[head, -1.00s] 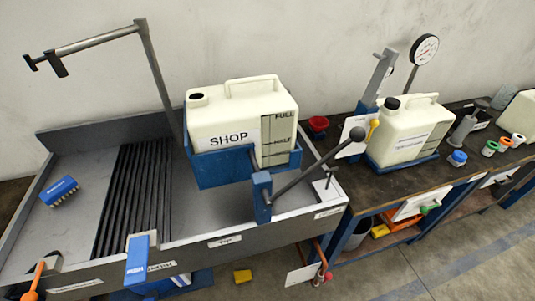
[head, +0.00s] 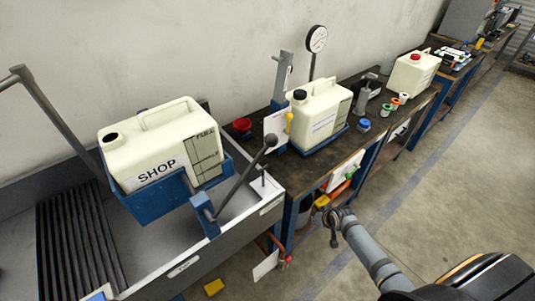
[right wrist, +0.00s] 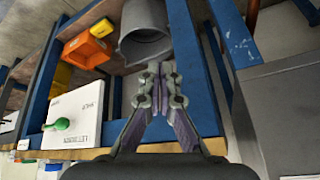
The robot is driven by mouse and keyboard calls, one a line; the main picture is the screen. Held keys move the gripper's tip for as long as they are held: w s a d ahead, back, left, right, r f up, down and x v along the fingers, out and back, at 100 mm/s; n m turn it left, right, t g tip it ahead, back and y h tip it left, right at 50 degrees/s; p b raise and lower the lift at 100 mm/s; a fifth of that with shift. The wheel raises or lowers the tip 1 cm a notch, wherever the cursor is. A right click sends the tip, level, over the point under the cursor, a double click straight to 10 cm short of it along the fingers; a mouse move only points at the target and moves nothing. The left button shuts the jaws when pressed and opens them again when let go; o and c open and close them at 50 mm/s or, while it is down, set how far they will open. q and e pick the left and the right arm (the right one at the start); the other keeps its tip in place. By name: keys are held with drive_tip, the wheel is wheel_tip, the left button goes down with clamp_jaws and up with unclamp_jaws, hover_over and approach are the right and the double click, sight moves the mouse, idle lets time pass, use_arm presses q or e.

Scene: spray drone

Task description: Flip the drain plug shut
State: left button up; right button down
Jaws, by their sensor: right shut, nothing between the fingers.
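I cannot pick out the drain plug for certain. A copper pipe with a red knob (head: 283,262) hangs under the right end of the grey sink (head: 240,226), beside a white tag. My right gripper (head: 334,242) is shut and empty, in front of the bench and right of that pipe. In the right wrist view the gripper (right wrist: 157,72) points at a grey bucket (right wrist: 143,45), with its fingers together. A piece of the grey sink wall (right wrist: 285,100) stands to the right there. My left gripper is out of view.
A SHOP jug (head: 160,150) sits in a blue tipping cradle with a ball-ended lever (head: 270,141). Blue bench legs (right wrist: 193,80), an orange bin (right wrist: 87,49) and a white panel with a green lever (right wrist: 62,124) are near the gripper. Open floor (head: 450,180) lies to the right.

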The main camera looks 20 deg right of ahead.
sight(263, 173)
drive_tip(key=w+a+r+n+t+y+p, duration=0.15)
drive_tip(key=w+r, duration=0.25)
drive_tip(key=r, duration=0.7)
drive_tip(key=w+a+r+y+p, duration=0.1)
drive_tip(key=w+a+r, duration=0.2)
drive_tip(key=r, duration=0.7)
use_arm(q)
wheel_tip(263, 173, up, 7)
drive_tip(key=p, duration=0.2)
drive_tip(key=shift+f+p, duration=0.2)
drive_tip(key=shift+p, duration=0.1)
use_arm(e)
drive_tip(key=s+a+r+n+y, duration=0.1)
drive_tip(key=a+r, duration=0.3)
drive_tip(key=r, duration=0.5)
drive_tip(key=s+a+r+n+y, duration=0.1)
drive_tip(key=a+r, duration=0.3)
drive_tip(key=r, duration=0.5)
drive_tip(key=shift+s+a+r+n, duration=0.2)
drive_tip(key=shift+r+n, duration=0.2)
drive_tip(key=shift+n, duration=0.35)
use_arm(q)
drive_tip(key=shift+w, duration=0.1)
use_arm(e)
drive_tip(key=shift+w+f, duration=0.1)
